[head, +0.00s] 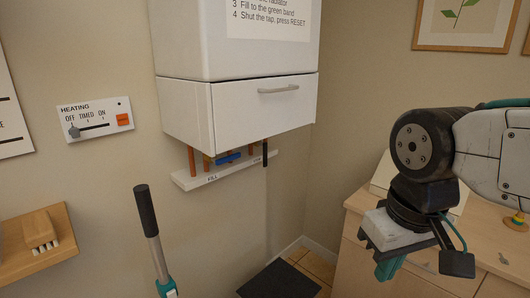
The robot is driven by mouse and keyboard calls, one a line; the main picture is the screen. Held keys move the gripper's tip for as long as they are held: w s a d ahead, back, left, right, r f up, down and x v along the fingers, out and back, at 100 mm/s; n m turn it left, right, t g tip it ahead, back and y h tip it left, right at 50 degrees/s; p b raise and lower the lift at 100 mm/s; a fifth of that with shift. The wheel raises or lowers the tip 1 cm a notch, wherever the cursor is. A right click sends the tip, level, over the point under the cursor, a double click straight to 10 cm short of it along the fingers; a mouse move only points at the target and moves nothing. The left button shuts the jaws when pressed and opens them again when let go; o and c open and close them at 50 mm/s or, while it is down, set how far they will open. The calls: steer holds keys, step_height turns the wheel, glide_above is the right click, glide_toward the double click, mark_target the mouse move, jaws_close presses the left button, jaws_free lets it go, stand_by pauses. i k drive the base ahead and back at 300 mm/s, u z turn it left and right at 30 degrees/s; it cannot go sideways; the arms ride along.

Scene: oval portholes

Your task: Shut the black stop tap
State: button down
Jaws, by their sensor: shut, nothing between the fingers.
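The black stop tap (265,154) shows as a small dark upright lever under the right part of the white boiler cabinet, at the right end of a white labelled strip (195,182). A blue lever (228,158) lies roughly level to its left, among copper pipes. My gripper (388,268) is at the right of the head view, pointing down, shut and empty. It is well apart from the tap, in front of the wooden cabinet. Part of its fingers is hidden by its own body.
The boiler cabinet (262,106) overhangs the pipes, its drawer-like front shut. A pole with a black grip (145,210) stands in the left foreground. A heating panel (95,119) is on the left wall, with a wooden shelf (60,270) and brush below. A wooden cabinet (365,250) stands right.

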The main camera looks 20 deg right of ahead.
mark_target(264, 145)
steer(key=k, duration=1.05)
steer(key=z, duration=0.75)
steer(key=i, duration=1.6)
steer(key=u, duration=0.6)
